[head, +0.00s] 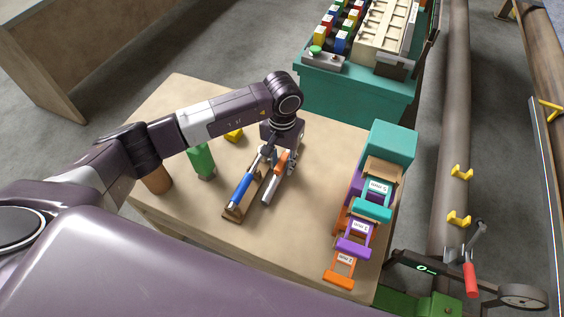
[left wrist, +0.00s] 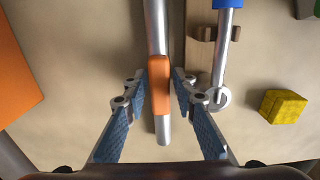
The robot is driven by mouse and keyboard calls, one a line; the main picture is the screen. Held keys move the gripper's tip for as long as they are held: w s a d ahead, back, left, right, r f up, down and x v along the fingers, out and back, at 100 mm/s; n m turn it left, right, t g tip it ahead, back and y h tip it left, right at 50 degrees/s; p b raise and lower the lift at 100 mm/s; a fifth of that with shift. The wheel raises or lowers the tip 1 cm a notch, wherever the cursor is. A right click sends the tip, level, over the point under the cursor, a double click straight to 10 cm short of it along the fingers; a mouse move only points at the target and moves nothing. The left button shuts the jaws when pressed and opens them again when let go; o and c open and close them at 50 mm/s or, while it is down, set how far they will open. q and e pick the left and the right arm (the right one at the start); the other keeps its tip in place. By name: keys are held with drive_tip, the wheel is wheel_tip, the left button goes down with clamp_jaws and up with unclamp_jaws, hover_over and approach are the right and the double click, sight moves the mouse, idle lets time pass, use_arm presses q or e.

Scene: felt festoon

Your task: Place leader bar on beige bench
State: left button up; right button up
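A silver bar with an orange grip (head: 281,162), which looks like the leader bar, is over the beige bench top (head: 290,235). I cannot tell if it rests on the bench or is just above it. My left gripper (head: 274,155) points down at its orange part. In the left wrist view the gripper's blue-padded fingers (left wrist: 159,85) stand apart on both sides of the orange grip (left wrist: 159,82), with narrow gaps showing. The silver bar (left wrist: 155,25) runs lengthwise between them. My right gripper is not in view.
A blue-handled tool (head: 241,188) lies on a wooden rack (head: 232,214) close beside the bar. A green block (head: 202,161) and yellow block (head: 234,134) are behind. Labelled coloured holders (head: 354,245) line the bench's right side. A teal cart (head: 350,95) stands beyond.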

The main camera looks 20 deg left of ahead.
sight(282, 161)
use_arm(q)
drive_tip(key=shift+r, duration=0.1)
drive_tip(key=shift+r, duration=0.2)
wheel_tip(282, 161, up, 10)
drive_tip(key=b, duration=0.3)
drive_tip(key=shift+r, duration=0.85)
